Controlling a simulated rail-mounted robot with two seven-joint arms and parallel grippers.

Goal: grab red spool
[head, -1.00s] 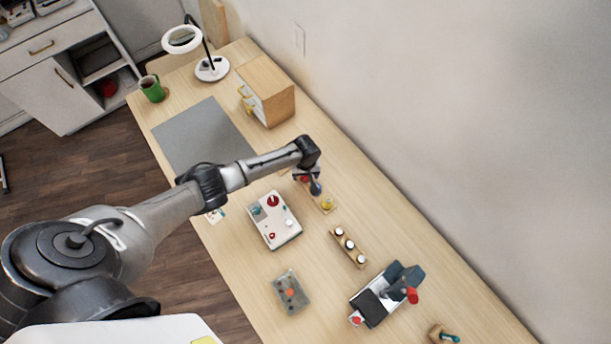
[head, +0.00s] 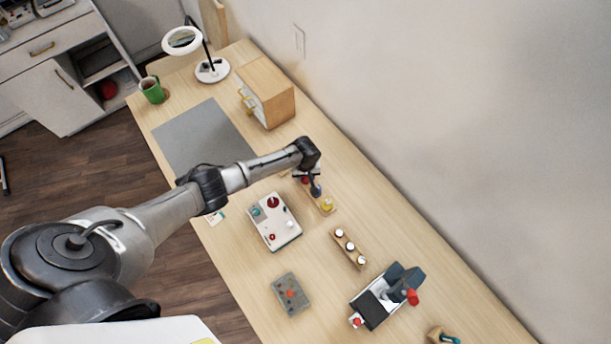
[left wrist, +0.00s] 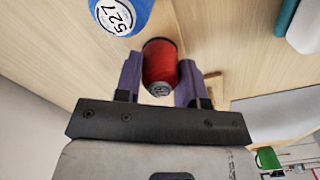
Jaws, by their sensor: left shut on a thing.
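The gripper is shut on the spool. In the head view my left gripper (head: 304,174) is over the spool rack (head: 318,198), and the red spool (head: 305,181) shows only in part beneath it. A blue spool (head: 315,188) is next to the red one; it also shows at the top left of the left wrist view (left wrist: 118,14). My right gripper is not in view.
A yellow spool (head: 327,204) is at the rack's near end. A white box with red parts (head: 274,226) lies left of the rack. A small cabinet (head: 268,92) stands beyond.

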